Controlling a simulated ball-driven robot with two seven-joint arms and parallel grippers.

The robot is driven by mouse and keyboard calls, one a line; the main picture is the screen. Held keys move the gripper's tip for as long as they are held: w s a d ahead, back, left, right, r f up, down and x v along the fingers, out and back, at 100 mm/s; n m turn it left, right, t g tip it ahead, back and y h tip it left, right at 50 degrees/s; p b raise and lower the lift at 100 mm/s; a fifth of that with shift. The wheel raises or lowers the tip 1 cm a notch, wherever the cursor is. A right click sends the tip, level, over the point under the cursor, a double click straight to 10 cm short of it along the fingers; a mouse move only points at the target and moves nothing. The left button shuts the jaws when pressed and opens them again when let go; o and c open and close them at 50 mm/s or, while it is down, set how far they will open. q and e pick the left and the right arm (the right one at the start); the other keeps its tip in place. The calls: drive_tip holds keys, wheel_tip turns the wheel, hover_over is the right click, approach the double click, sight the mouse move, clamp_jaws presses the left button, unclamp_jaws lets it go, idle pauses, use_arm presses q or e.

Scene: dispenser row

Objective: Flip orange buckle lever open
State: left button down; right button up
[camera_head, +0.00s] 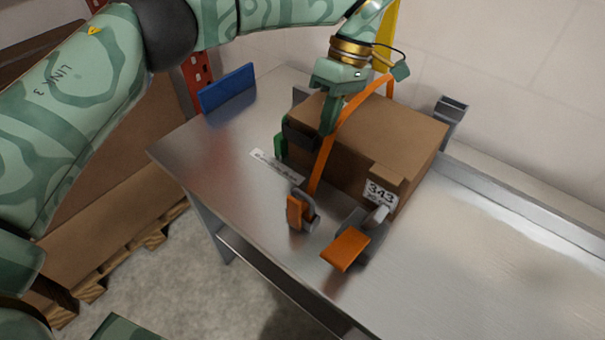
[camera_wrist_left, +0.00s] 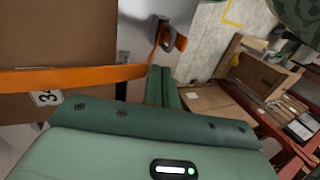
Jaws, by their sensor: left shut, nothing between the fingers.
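An orange strap (camera_head: 325,160) runs over a brown cardboard box (camera_head: 350,130) on the metal table. It meets a grey buckle with an orange lever (camera_head: 294,212) near the table's front edge. The strap (camera_wrist_left: 80,77) and buckle lever (camera_wrist_left: 179,42) also show in the left wrist view. A second orange paddle (camera_head: 345,249) sits on a grey bracket to the right. My left gripper (camera_head: 328,126) points down by the box and strap, above and behind the buckle. Its fingers (camera_wrist_left: 160,85) are shut and empty, apart from the lever. My right gripper is out of view.
The metal table (camera_head: 205,145) has free room left of the box and at right. A blue block (camera_head: 228,88) stands at the back left. A grey bracket (camera_head: 451,108) stands behind the box. A wooden pallet (camera_head: 130,235) lies on the floor.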

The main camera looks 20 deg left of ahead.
sight(300, 192)
use_arm(q)
drive_tip(key=x, duration=0.3)
drive_tip(key=s+b+x, duration=0.1)
drive_tip(key=x, duration=0.3)
drive_tip(key=s+a+r+x, duration=0.1)
drive_tip(key=x, duration=0.3)
drive_tip(key=shift+s+f, duration=0.1)
drive_tip(key=shift+s, duration=0.1)
drive_tip(key=shift+s+a, duration=0.1)
drive_tip(key=shift+s, duration=0.35)
